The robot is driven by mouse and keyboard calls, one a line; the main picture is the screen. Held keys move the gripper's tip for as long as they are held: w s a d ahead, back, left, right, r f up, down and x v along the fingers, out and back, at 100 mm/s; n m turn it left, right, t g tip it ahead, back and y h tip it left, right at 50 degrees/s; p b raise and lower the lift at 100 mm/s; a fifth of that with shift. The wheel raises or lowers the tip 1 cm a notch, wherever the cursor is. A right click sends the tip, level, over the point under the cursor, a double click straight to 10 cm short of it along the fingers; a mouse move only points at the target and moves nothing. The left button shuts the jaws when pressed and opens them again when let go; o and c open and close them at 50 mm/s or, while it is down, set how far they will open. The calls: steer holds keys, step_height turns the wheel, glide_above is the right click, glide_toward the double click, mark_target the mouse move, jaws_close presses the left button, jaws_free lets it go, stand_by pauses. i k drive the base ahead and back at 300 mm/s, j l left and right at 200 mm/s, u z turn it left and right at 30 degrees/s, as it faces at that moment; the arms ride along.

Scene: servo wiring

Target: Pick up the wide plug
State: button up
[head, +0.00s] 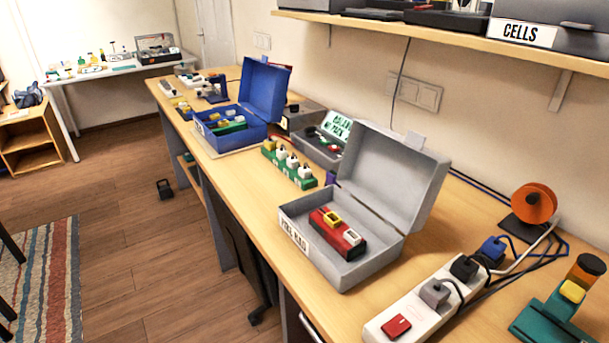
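No single piece can be made out for certain as the wide plug. A white power strip (413,307) on the near bench holds a grey plug (434,292), a black plug (464,267) and a blue plug (492,248). Inside an open grey box (348,270), a red block (334,240) carries a yellow-framed piece (332,219) and a white piece (352,237). A green rack (303,183) left of this box holds several white-and-black pieces (292,161). My gripper is not in view.
An open blue box (236,138) stands farther along the bench (235,181). An orange spool (534,203) and a teal stand (553,322) are at the right, with loose cables between. A shelf (460,55) overhangs the back. The wooden floor (130,240) left is mostly clear.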

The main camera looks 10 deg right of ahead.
mark_target(306, 173)
steer(key=i+j, duration=0.3)
steer(key=j, duration=0.15)
steer(key=i+j, duration=0.25)
steer(key=j, duration=0.15)
steer(key=i+j, duration=0.3)
steer(key=j, duration=0.15)
steer(key=i+j, duration=0.3)
steer(key=j, duration=0.15)
steer(key=i+j, duration=0.25)
steer(key=j, duration=0.15)
steer(key=j+z, duration=0.1)
steer(key=z, duration=0.25)
steer(key=i+j+z, duration=0.1)
steer(key=z, duration=0.25)
steer(key=j+z, duration=0.15)
steer(key=z, duration=1.4)
